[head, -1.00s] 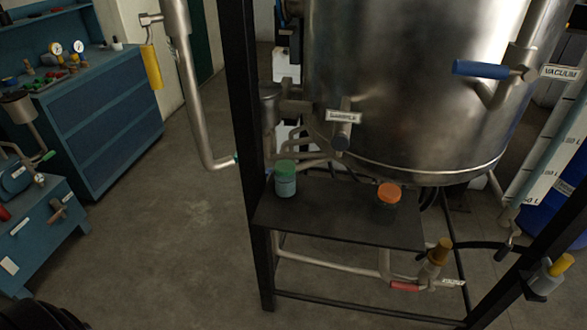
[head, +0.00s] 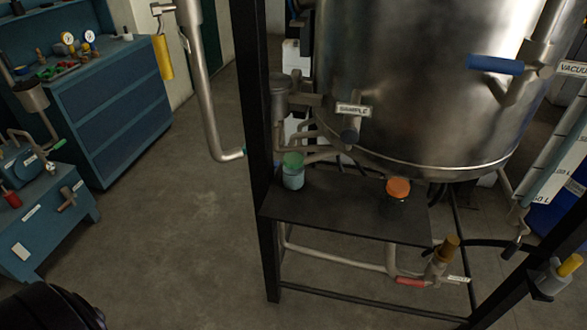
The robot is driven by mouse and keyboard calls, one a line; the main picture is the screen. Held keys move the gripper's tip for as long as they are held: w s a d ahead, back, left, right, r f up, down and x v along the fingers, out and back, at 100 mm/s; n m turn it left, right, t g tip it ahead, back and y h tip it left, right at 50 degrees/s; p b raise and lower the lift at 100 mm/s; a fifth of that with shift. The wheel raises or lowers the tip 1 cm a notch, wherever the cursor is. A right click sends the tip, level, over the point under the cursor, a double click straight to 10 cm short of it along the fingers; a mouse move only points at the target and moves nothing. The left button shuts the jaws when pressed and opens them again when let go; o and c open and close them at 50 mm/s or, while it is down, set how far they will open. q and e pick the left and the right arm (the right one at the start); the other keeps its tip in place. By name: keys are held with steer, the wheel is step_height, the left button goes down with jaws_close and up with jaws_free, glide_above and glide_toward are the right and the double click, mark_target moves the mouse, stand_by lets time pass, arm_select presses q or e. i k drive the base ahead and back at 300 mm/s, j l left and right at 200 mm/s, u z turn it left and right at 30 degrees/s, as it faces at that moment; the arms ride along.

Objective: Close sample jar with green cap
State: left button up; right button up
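The sample jar (head: 293,180) is small, with a pale blue-green body. It stands upright at the left end of a dark metal shelf (head: 340,217), close to the black frame post. Its green cap (head: 293,159) sits at the top of the jar. I cannot tell at this size whether the cap is screwed down or just resting there. A second, dark jar with an orange cap (head: 398,188) stands on the right part of the shelf. Neither of my grippers shows in the head view.
A large steel vessel (head: 410,90) hangs above the shelf, with a valve labelled SAMPLE (head: 352,110) over the jars. A black post (head: 257,130) stands left of the jar. A blue cabinet (head: 110,115) stands at left. The floor (head: 185,220) between is clear.

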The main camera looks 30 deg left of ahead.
mark_target(292, 180)
steer(key=u, duration=0.35)
steer(key=i+l+u, duration=0.1)
steer(key=l+u, duration=0.3)
steer(key=i+l+u, duration=0.1)
steer(key=u, duration=0.25)
steer(key=l+u, duration=0.5)
steer(key=l, duration=0.65)
steer(key=k+l+u, duration=0.1)
steer(key=l, duration=0.65)
